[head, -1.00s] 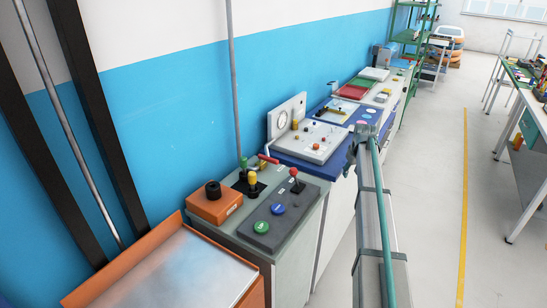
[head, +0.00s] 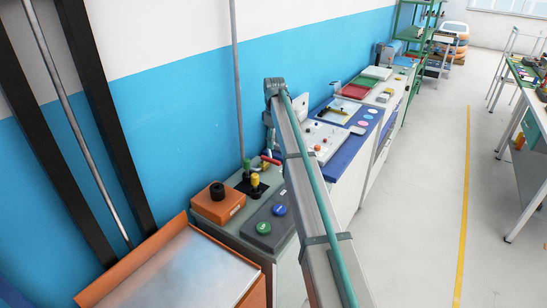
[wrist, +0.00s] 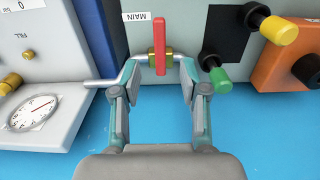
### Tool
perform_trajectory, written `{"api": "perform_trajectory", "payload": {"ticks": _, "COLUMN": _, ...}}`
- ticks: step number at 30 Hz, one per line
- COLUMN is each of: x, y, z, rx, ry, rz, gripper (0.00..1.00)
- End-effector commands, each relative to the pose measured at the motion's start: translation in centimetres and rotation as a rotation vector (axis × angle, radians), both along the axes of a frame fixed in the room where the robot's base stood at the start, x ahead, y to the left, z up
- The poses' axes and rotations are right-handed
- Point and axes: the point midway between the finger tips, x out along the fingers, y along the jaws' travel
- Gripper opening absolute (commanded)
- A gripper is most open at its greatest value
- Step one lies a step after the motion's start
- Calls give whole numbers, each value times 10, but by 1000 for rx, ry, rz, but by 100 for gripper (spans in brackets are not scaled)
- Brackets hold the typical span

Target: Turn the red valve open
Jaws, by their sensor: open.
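The red valve (wrist: 160,45) is a red lever on a brass body in a thin grey pipe, beside a MAIN label. Its lever stands crosswise to the pipe in the wrist view. In the head view the red valve (head: 270,160) shows as a small red bar near the wall, partly beside my arm. My gripper (wrist: 160,80) is open and empty, with one finger on each side of the valve. The near end of the lever lies between the fingertips in the picture; contact cannot be seen. My gripper is mostly hidden behind my arm in the head view.
A green-handled lever (wrist: 218,80) stands close to the right finger. A yellow-handled lever (wrist: 270,25) and an orange box (wrist: 290,60) are further right. A white gauge panel (wrist: 35,115) is at left. The blue wall (wrist: 80,155) is close by.

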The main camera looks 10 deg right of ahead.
Motion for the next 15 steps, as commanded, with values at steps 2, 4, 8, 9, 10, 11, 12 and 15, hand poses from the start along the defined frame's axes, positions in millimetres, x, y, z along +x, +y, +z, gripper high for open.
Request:
{"api": "perform_trajectory", "payload": {"ticks": 2, "x": -2, "y": 0, "z": -12, "rx": 0, "ry": 3, "rz": -1, "gripper": 44}}
{"api": "perform_trajectory", "payload": {"ticks": 4, "x": -2, "y": 0, "z": -25, "rx": 1, "ry": 2, "rz": -1, "gripper": 44}}
{"api": "perform_trajectory", "payload": {"ticks": 8, "x": -1, "y": 0, "z": -47, "rx": 1, "ry": 2, "rz": -2, "gripper": 44}}
{"api": "perform_trajectory", "payload": {"ticks": 9, "x": -2, "y": 0, "z": -53, "rx": 1, "ry": 2, "rz": -2, "gripper": 44}}
{"api": "perform_trajectory", "payload": {"ticks": 10, "x": -2, "y": -1, "z": -57, "rx": 1, "ry": 2, "rz": -2, "gripper": 44}}
{"api": "perform_trajectory", "payload": {"ticks": 11, "x": -1, "y": 0, "z": -61, "rx": 1, "ry": 1, "rz": -2, "gripper": 44}}
{"api": "perform_trajectory", "payload": {"ticks": 12, "x": -1, "y": 0, "z": -66, "rx": 1, "ry": 1, "rz": -2, "gripper": 44}}
{"api": "perform_trajectory", "payload": {"ticks": 15, "x": -1, "y": 0, "z": -76, "rx": 1, "ry": 1, "rz": -2, "gripper": 44}}
